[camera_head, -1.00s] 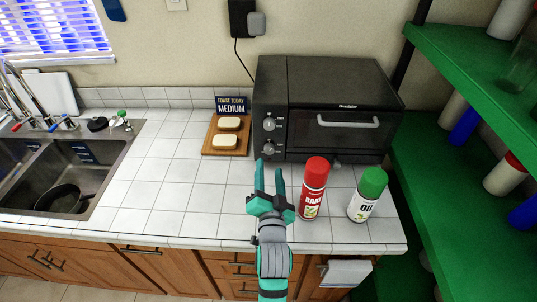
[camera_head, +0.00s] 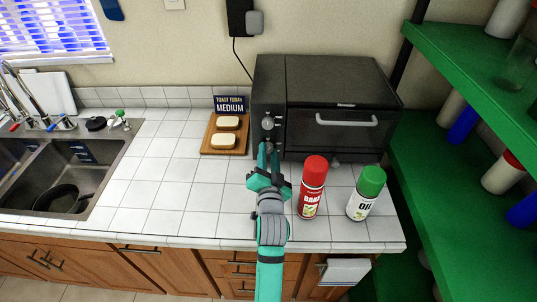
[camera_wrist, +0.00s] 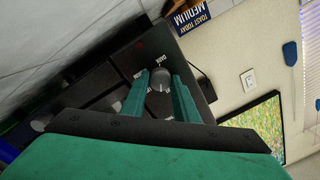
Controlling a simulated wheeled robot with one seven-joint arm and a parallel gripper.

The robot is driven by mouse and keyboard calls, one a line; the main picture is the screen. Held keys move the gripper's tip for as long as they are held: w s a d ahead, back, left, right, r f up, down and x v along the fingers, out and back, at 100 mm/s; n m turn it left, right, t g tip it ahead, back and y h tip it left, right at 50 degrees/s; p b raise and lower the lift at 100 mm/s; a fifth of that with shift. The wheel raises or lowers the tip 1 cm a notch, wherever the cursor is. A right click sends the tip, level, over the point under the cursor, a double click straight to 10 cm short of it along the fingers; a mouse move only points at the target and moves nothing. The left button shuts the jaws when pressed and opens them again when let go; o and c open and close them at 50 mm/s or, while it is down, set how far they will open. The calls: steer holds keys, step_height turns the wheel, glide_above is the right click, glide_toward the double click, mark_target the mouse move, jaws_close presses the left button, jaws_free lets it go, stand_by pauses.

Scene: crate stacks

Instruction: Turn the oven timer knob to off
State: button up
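The black toaster oven (camera_head: 345,100) stands at the back of the counter. Two round knobs sit on its left front panel. The upper knob (camera_head: 268,123) is in plain sight, and the lower knob (camera_head: 268,146) is mostly hidden behind my fingertips. My gripper (camera_head: 268,153) is raised in front of the lower knob. In the wrist view, a grey knob (camera_wrist: 160,80) lies between my two open fingers, close to the tips. I cannot tell whether they touch it. Printed labels surround this knob, but its exact setting is too small to read.
A red spray can (camera_head: 312,190) and a green-capped oil bottle (camera_head: 367,192) stand just right of my gripper. A wooden board (camera_head: 225,147) with bread stands left, before a "Toast today medium" sign (camera_head: 230,105). Green shelves (camera_head: 450,210) bound the right side. Counter left is clear.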

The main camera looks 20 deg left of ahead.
steer(key=shift+n, duration=0.4)
steer(key=shift+c, duration=0.4)
steer(key=shift+n, duration=2.3)
steer(key=o, duration=1.1)
steer(key=shift+c, duration=0.2)
